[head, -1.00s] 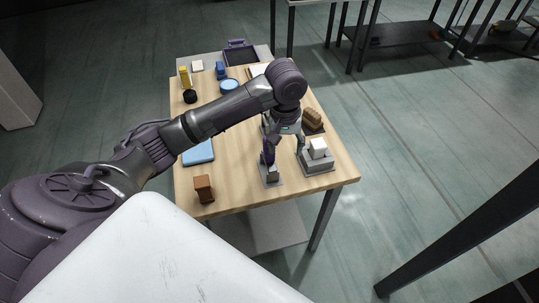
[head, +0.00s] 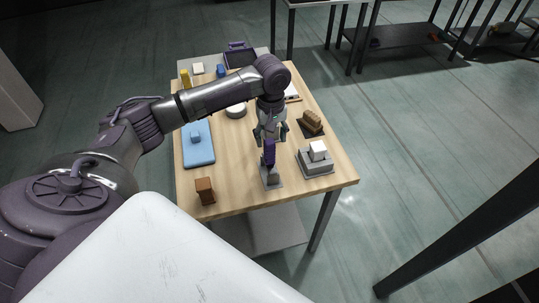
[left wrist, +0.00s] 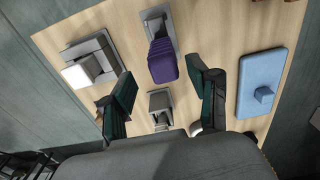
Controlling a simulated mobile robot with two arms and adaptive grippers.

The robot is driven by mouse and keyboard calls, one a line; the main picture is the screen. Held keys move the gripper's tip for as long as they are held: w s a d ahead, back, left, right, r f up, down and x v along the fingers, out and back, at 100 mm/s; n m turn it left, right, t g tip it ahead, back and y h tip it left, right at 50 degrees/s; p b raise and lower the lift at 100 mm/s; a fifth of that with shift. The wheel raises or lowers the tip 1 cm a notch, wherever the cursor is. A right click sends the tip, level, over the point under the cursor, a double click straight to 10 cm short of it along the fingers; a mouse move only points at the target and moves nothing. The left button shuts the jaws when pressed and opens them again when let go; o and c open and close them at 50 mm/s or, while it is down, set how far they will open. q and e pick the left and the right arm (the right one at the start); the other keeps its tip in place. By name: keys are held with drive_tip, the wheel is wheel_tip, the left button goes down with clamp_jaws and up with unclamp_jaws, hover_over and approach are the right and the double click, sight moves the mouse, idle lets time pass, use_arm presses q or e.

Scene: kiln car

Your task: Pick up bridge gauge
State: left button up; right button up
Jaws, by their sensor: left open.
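A purple upright block (head: 268,150), which looks like the bridge gauge, stands near the front of the wooden table, by a small grey plate (head: 272,184) with a grey-brown block. In the left wrist view the purple block (left wrist: 162,62) lies ahead of my fingers, roughly centred between them, with grey blocks beyond and nearer. My left gripper (head: 270,136) points down just behind and above the purple block. Its two dark green fingers (left wrist: 163,95) are apart with nothing held. I cannot tell whether a finger touches the block. My right gripper is not in view.
A stepped grey block with a white cube (head: 317,158) stands close on the right, with a brown piece (head: 311,122) behind it. A blue plate (head: 198,150) and a brown block (head: 204,190) are on the left. The table's front edge is near.

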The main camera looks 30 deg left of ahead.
sight(269, 159)
use_arm(q)
drive_tip(key=f, duration=0.2)
drive_tip(key=f+p, duration=0.1)
drive_tip(key=f, duration=0.1)
drive_tip(key=shift+s+a+f, duration=0.1)
drive_tip(key=shift+s+f, duration=0.1)
drive_tip(key=shift+f, duration=0.2)
clamp_jaws()
drive_tip(key=shift+r, duration=0.1)
